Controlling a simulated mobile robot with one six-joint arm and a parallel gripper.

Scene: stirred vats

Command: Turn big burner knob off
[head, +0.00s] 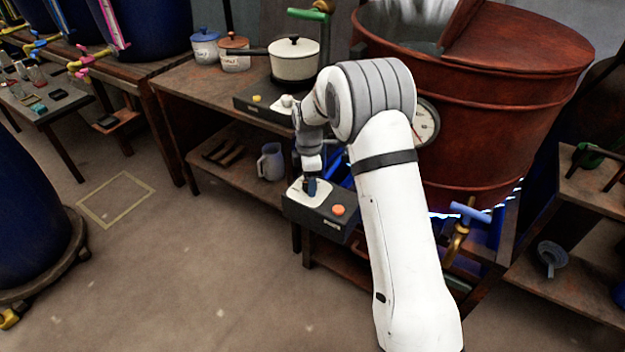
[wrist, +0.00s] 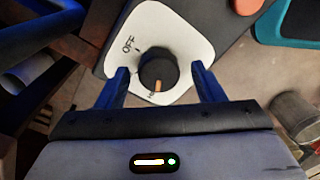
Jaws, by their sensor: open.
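The big burner knob (wrist: 158,72) is a dark round dial with an orange pointer mark on a white plate (wrist: 188,45) in the wrist view. The word OFF is printed at the plate's upper left. The orange mark points down in the picture, away from OFF. My gripper (wrist: 162,82) is open, with one blue finger on each side of the knob and a gap showing on both sides. In the head view my gripper (head: 311,187) is over the control box (head: 322,222) and hides the knob.
An orange button (head: 338,210) sits beside the plate on the same box. The large red vat (head: 480,110) with a round gauge (head: 426,122) stands close to my arm. A cream pot (head: 294,60) stands on a small burner behind. The floor at left is mostly clear.

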